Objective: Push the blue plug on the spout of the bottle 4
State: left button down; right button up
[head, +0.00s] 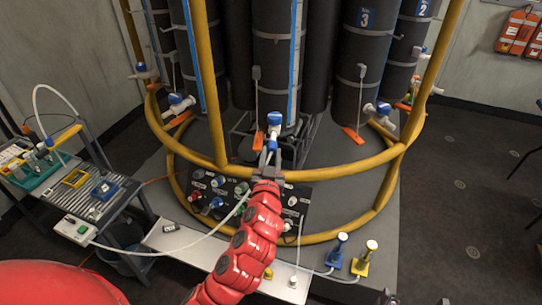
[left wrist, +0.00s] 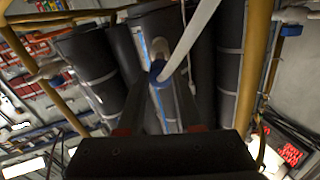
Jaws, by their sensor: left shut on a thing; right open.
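The central dark bottle (head: 272,60), beside the bottle marked 3, has a white spout (head: 274,131) low on its front with an orange lever (head: 258,142). No number shows on this bottle. The blue plug (head: 274,117) is at this spout; in the left wrist view the blue plug (left wrist: 157,71) shows between the fingertips, around or against the white spout. My left gripper (head: 270,153) is shut on the plug, reaching up from below. How deep the plug sits is hidden. My right gripper (head: 388,298) barely shows at the bottom edge, open.
A yellow rail (head: 330,172) rings the bottles and passes close to my left arm. A control panel (head: 215,195) lies below it. Bottle 3 (head: 362,60) has its own spout. A side table (head: 75,195) stands left; blue and yellow-handled pieces (head: 338,248) stand at lower right.

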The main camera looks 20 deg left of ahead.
pick_arm(q)
jog(key=shift+w+a, duration=0.15)
jog(key=shift+w, duration=0.3)
jog(key=shift+c, duration=2.4)
grip_release()
jog(key=p+v, duration=0.6)
jog(key=v, duration=1.1)
jog(key=shift+s+p, duration=0.25)
jog(key=shift+p, duration=0.05)
